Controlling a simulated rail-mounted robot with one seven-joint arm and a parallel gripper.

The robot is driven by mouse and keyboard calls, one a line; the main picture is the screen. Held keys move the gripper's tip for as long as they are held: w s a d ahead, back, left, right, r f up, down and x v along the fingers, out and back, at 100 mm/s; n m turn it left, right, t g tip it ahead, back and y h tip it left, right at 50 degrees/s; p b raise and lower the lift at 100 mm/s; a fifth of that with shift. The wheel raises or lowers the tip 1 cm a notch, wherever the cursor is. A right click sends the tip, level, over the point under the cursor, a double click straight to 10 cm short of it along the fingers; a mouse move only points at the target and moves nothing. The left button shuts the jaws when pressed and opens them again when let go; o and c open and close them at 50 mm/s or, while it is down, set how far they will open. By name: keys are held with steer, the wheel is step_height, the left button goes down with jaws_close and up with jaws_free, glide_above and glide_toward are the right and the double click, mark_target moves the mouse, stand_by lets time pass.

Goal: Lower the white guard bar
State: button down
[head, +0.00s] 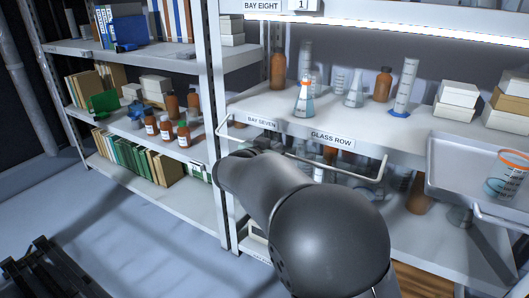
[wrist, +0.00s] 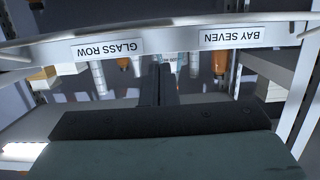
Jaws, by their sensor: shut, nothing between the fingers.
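The white guard bar (head: 359,178) runs across the front of the Glass Row shelf, just below the label strip in the head view. Its bent ends show at left and right, and my arm covers part of its middle. In the wrist view, which is upside down, a thin white rail that looks like the bar (wrist: 215,19) crosses the top of the picture. My gripper (wrist: 167,68) shows there with its dark fingers together and empty, pointing toward the shelf edge. The fingers appear apart from the bar, though contact is hard to judge. My arm hides them in the head view.
The shelf (head: 335,125) holds flasks, brown bottles, a cylinder and white boxes behind the bar. A grey tray (head: 455,183) with a beaker (head: 503,178) stands close at the right. Shelf posts (head: 213,100) rise at left. The floor at left is mostly clear.

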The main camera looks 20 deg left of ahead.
steer(key=shift+w+d+f, duration=0.1)
steer(key=shift+w+f, duration=0.55)
steer(key=shift+f, duration=0.2)
steer(key=shift+w+d+f, duration=0.1)
steer(key=shift+w+f, duration=0.5)
steer(key=shift+f, duration=0.25)
steer(key=shift+f+b, duration=0.1)
steer(key=shift+b, duration=0.2)
steer(key=f+t+b, duration=0.1)
steer(key=b, duration=0.5)
steer(key=shift+w+f, duration=0.1)
steer(key=shift+f, duration=0.05)
steer(key=shift+f+t+b, duration=0.2)
steer(key=shift+t+b, duration=0.1)
steer(key=shift+b, duration=0.3)
